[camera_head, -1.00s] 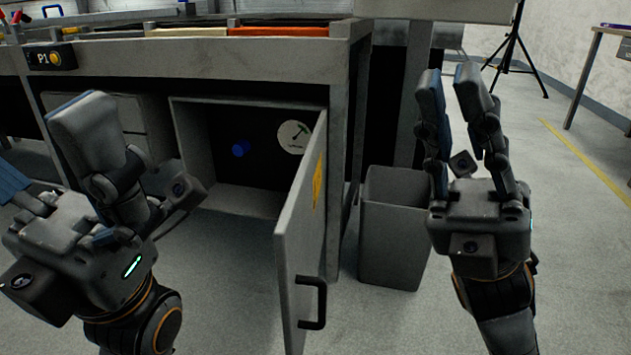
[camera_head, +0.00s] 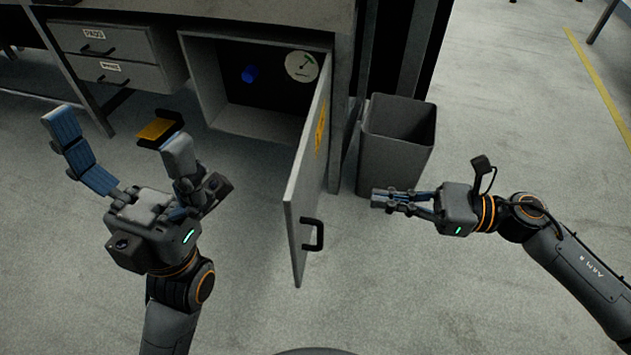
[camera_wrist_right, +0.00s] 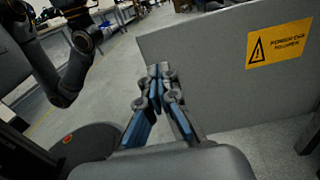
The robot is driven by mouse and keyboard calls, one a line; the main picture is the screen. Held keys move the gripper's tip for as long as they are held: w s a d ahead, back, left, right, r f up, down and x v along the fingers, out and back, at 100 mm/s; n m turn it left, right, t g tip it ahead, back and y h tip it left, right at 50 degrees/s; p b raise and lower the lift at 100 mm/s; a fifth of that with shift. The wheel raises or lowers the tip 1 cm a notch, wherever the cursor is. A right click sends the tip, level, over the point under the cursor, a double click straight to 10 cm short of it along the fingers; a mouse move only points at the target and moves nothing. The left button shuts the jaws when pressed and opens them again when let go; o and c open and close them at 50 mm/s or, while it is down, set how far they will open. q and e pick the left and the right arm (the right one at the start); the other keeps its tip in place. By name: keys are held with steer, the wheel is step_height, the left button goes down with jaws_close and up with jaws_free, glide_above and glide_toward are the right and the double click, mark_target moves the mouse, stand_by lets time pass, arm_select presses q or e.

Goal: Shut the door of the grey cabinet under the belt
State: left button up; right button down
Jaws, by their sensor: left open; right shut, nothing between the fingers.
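The grey cabinet (camera_head: 240,121) under the belt stands open, with a blue knob and a round gauge inside. Its door (camera_head: 308,175) hangs from the right side and swings out toward me, with a black handle (camera_head: 313,235) near its free edge. The door's yellow warning label (camera_wrist_right: 279,43) shows in the right wrist view. My right gripper (camera_head: 374,198) is shut and empty, to the right of the door and apart from it. It also shows in the right wrist view (camera_wrist_right: 158,70), with the door beyond. My left gripper (camera_head: 108,152) is open and empty, left of the door.
A grey bin (camera_head: 397,150) stands just right of the cabinet, behind my right gripper. Two labelled drawers (camera_head: 115,60) are to the left. An orange-topped black object (camera_head: 156,129) lies behind my left gripper. The floor in front is clear.

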mark_target(298, 187)
steer(key=a, duration=0.4)
steer(key=w+a, duration=0.1)
steer(key=a, duration=0.3)
steer(key=w+a+b, duration=0.1)
steer(key=a, duration=0.2)
steer(key=shift+w+a+r, duration=0.1)
steer(key=shift+w+a, duration=0.05)
steer(key=shift+a, duration=0.25)
